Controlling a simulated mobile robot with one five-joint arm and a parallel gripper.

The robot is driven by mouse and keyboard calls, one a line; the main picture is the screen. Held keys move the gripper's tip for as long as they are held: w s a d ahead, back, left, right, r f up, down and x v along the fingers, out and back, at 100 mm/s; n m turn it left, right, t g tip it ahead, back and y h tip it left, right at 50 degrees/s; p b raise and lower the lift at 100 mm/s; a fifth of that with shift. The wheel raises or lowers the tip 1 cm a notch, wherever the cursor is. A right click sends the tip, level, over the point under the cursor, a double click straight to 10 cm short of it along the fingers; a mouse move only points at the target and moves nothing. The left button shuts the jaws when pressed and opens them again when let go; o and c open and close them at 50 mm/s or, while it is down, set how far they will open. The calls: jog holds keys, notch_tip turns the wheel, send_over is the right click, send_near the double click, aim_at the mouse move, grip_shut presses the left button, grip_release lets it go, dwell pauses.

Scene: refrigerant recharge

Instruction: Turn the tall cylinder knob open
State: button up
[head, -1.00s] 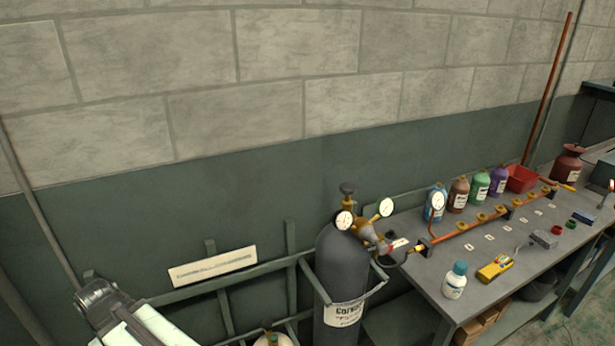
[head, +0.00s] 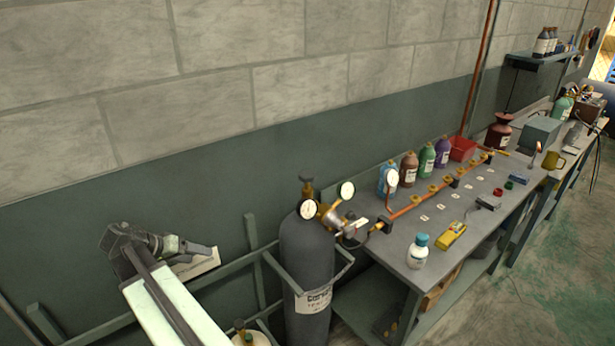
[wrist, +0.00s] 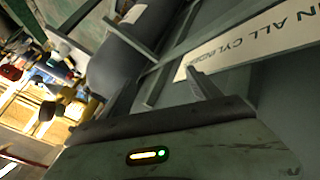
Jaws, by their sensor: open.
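The tall dark grey cylinder (head: 306,260) stands upright in a green rack at the near left end of the bench. Its knob (head: 307,187) sits on top of the brass valve, above the gauges, and looks brownish. My gripper (head: 205,252) is to the left of the cylinder and lower in the picture than the knob, apart from both. In the wrist view my gripper (wrist: 158,92) has its two fingers spread with nothing between them. The cylinder (wrist: 112,72) shows there beyond the left finger. I cannot clearly make out the knob in that view.
Gauges (head: 347,191) and a regulator (head: 333,217) crowd the cylinder's top. The green rack rail (head: 215,262) runs beside my arm. A smaller pale cylinder (head: 250,338) is at the bottom edge. The bench (head: 400,252) holds bottles, a copper pipe and a yellow meter.

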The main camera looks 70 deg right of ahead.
jog(key=s+d+r+m+g+h, duration=0.1)
jog(key=s+d+r+m+g, duration=0.3)
jog(key=d, duration=0.5)
jog(key=s+d+r+m+g+h, duration=0.1)
jog(key=s+d+r+m+h, duration=0.1)
jog(key=s+d+r+m, duration=0.4)
jog(key=m+g, duration=0.5)
send_near(307, 173)
jog(key=x, duration=0.3)
jog(key=shift+n+h, duration=0.3)
jog(key=x, duration=0.7)
jog(key=shift+s+a+f, duration=0.1)
jog(key=shift+s+f, duration=0.05)
jog(key=shift+f, duration=0.15)
jog(key=c, duration=1.4)
jog(key=shift+s+a+n+t+h, duration=0.15)
jog(key=shift+n+t+h, duration=0.4)
jog(key=shift+t+h, duration=0.1)
jog(key=shift+s+a+n+t+h, duration=0.1)
jog(key=shift+a+n+t+h, duration=0.05)
jog(key=shift+n+t+h, duration=0.45)
jog(key=shift+w+d+r+n+t+h, duration=0.1)
jog(key=shift+n+t+h, duration=0.6)
jog(key=shift+t, duration=0.45)
jog(key=shift+w+d+n+t+h, duration=0.2)
jog(key=shift+n+t+h, duration=0.05)
jog(key=shift+n+t, duration=0.25)
